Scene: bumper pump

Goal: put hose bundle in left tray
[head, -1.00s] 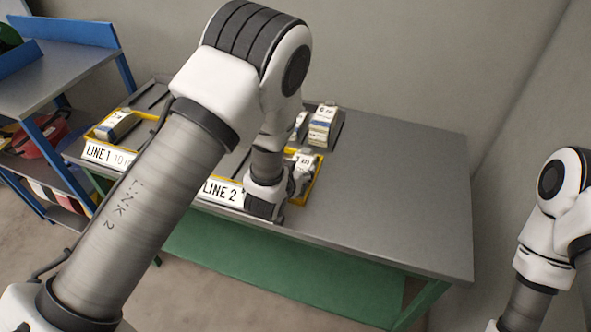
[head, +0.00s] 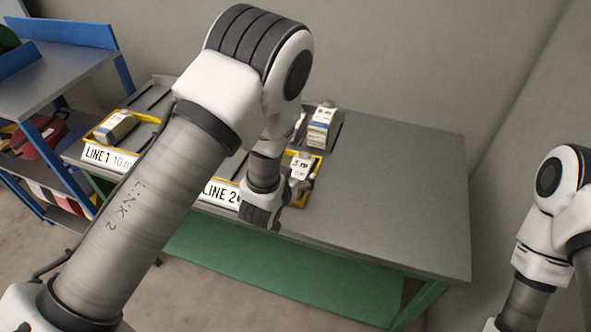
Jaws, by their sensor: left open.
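The left tray (head: 110,158), yellow-rimmed and labelled LINE 1, sits at the left of the grey table with a pale box (head: 115,128) in it. The yellow-rimmed LINE 2 tray (head: 217,194) is to its right, partly covered by my left arm. My left gripper (head: 262,214) is open at the front edge of the LINE 2 tray, its fingers pointing down; I see nothing held. A white-labelled item (head: 301,169) stands in that tray, right of my wrist. I cannot make out a hose bundle; my arm hides part of the table. My right gripper is out of view.
Another pale box (head: 320,127) stands behind the LINE 2 tray. The right half of the table (head: 400,190) is clear. A blue-framed shelf (head: 60,80) stands at the left, with a red item (head: 40,140) on a lower level. My right arm shows at the right edge.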

